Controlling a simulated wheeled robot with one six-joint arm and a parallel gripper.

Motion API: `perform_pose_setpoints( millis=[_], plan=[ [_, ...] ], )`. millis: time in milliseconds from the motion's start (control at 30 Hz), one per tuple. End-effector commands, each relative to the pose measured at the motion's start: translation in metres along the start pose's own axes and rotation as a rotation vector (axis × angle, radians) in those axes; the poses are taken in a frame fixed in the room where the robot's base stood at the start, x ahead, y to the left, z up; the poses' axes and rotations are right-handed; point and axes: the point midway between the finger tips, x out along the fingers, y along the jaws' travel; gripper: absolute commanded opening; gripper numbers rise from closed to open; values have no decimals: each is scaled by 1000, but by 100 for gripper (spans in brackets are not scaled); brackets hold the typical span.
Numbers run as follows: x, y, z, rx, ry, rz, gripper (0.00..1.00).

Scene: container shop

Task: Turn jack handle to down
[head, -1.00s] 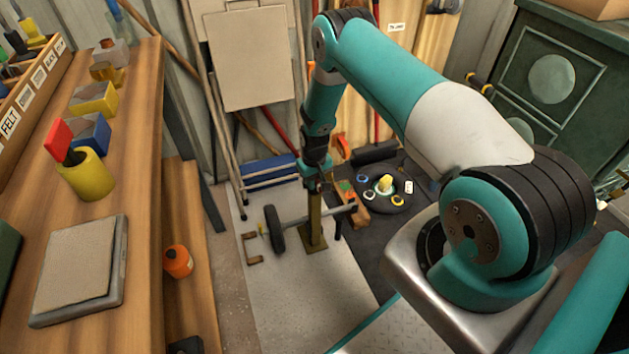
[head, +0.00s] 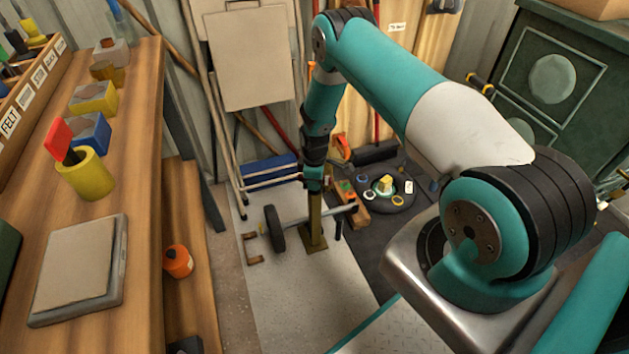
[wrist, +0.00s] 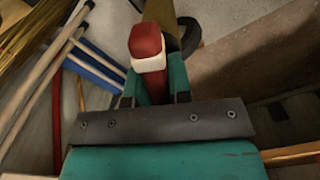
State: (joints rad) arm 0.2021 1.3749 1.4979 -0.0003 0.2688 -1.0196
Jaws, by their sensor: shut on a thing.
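The jack's brown upright post (head: 314,218) stands on the light floor plate in the head view, and my gripper (head: 313,182) is at its top. In the wrist view my gripper (wrist: 150,78) is shut on the jack handle (wrist: 146,40), a red grip with a pale band. The teal fingers lie on both sides of it. The post (wrist: 166,12) shows behind the handle. In the head view the handle is hidden by my gripper, so its exact angle cannot be told there.
A bar with a black wheel (head: 274,228) crosses by the post. A round black tray (head: 385,203) with small parts lies to the right. Pale poles and a blue box (head: 270,170) are behind. A workbench (head: 140,130) fills the left. The front floor plate is clear.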

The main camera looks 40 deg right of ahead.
Motion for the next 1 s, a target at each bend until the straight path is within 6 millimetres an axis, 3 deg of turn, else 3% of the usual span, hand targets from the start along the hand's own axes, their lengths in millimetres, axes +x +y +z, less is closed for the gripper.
perform_pose_setpoints(
  millis=[500, 1000],
  plan=[
    [-1, 0, 0, -387, 0, 0, 0],
    [-1, 0, 0, -491, 0, 0, 0]
  ],
)
